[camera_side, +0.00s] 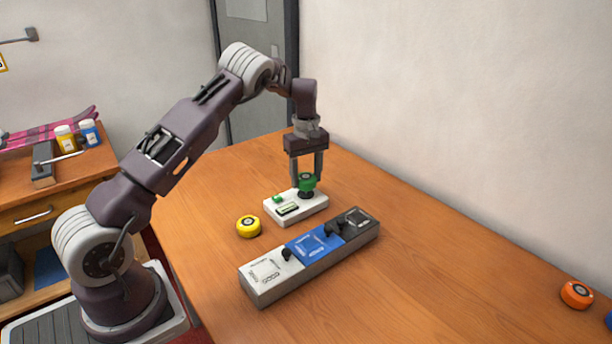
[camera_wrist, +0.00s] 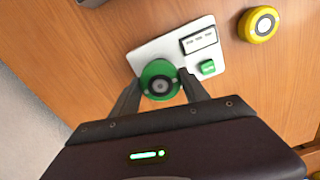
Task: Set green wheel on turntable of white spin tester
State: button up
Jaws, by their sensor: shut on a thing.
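The green wheel (camera_side: 307,181) is between the fingers of my gripper (camera_side: 306,183), which is shut on it. It also shows between the fingertips in the wrist view (camera_wrist: 160,80). The white spin tester (camera_side: 313,208) lies on the bench under the gripper, with a small display and a green button on top. The wheel is directly over the dark turntable (camera_side: 306,194) at one end of the tester. I cannot tell whether the wheel touches the turntable. In the wrist view the wheel hides the turntable on the tester (camera_wrist: 205,28).
A yellow wheel (camera_side: 248,226) lies left of the tester. A long block with white, blue and grey sections (camera_side: 312,262) lies in front. An orange wheel (camera_side: 577,294) and a partly cut-off blue thing (camera_side: 609,320) are far right. The bench between is clear.

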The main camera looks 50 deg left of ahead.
jog(key=shift+f, duration=0.15)
jog(key=shift+f, duration=0.9)
jog(key=o, duration=1.9)
jog(key=shift+c, duration=0.2)
jog(key=shift+r, duration=5.8)
